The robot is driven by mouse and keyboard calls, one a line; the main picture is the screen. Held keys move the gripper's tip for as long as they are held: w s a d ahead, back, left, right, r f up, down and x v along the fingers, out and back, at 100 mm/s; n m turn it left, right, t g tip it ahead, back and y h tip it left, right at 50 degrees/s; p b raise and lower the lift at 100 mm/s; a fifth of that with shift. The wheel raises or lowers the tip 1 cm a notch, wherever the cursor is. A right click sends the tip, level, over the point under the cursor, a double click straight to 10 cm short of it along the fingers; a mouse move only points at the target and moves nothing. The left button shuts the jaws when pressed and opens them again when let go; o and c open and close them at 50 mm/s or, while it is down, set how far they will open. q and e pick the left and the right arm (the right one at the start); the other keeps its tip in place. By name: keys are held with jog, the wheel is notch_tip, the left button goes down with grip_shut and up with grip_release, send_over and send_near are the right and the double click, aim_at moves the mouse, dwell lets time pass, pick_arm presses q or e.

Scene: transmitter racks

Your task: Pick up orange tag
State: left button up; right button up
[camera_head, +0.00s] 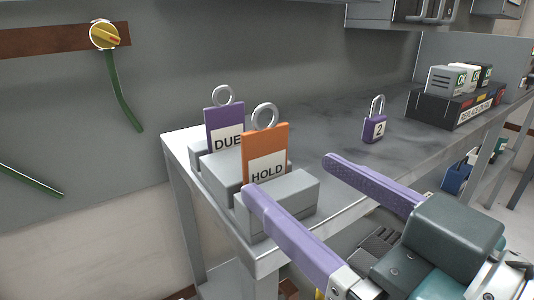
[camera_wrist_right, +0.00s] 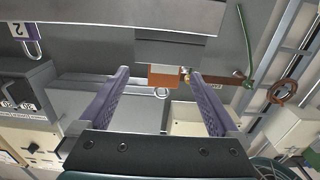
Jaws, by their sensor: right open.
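The orange tag (camera_head: 265,147), marked HOLD and with a metal ring on top, stands upright in a grey block holder (camera_head: 284,203) at the near left corner of the shelf. My right gripper (camera_head: 289,176) has two purple fingers spread wide. In the head view its fingertips show in front of and to the right of the tag, with nothing between them. In the right wrist view the orange tag (camera_wrist_right: 164,80) and its ring show between the open fingers (camera_wrist_right: 158,73), farther off than the fingertips. My left gripper is not in view.
A purple tag (camera_head: 224,122) marked DUE stands behind the orange one. A black box (camera_head: 452,112) holding upright modules is at the right. A cabinet hangs above. The shelf middle is clear.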

aim_at(268, 162)
jog(key=x, duration=0.5)
jog(key=shift+s+a+r, duration=0.15)
jog(key=shift+s+a, duration=0.1)
jog(key=shift+a, duration=0.05)
jog(key=shift+w+a, duration=0.25)
jog(key=shift+w, duration=0.1)
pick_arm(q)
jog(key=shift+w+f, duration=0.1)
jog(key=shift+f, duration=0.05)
pick_arm(e)
jog(key=shift+c, duration=0.2)
jog(key=c, duration=1.4)
